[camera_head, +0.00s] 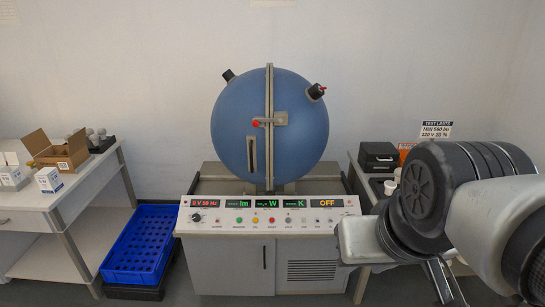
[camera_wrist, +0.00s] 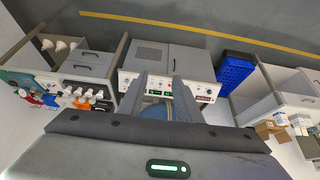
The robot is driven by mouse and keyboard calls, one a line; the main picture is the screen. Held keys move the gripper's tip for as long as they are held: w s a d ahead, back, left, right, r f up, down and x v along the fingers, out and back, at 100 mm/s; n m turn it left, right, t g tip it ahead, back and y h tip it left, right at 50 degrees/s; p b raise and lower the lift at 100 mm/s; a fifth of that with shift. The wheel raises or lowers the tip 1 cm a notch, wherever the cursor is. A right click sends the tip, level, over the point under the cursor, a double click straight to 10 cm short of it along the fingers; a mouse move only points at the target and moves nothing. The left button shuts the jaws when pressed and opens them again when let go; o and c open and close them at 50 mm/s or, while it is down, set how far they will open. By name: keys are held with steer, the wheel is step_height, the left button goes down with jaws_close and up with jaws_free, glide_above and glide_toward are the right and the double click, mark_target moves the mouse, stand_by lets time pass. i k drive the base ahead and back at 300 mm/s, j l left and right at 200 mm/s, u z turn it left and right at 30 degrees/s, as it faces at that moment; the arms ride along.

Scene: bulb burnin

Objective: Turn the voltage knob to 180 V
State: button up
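The voltage knob (camera_head: 197,217) is a small dark knob at the left end of the white control panel (camera_head: 262,228). The red display (camera_head: 205,203) above it reads 0 V 50 Hz, and the yellow display (camera_head: 327,203) at the right reads OFF. In the wrist view the console appears turned round, with the red display (camera_wrist: 204,98) at the right. My gripper (camera_wrist: 160,76) is open, its two grey fingers apart with nothing between them. It is well away from the knob. In the head view my arm fills the lower right.
A blue sphere (camera_head: 230,130) with a latch stands behind the panel. A blue crate (camera_head: 138,245) lies low at the left, beside a table (camera_head: 50,203) with boxes. A bench with a black case (camera_head: 379,157) is at the right. Floor in front looks clear in the wrist view.

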mark_target(196, 217)
steer(key=i+j+u, duration=0.2)
steer(key=i+u, duration=0.15)
steer(key=i, duration=0.5)
steer(key=i+u, duration=0.3)
steer(key=i, duration=0.55)
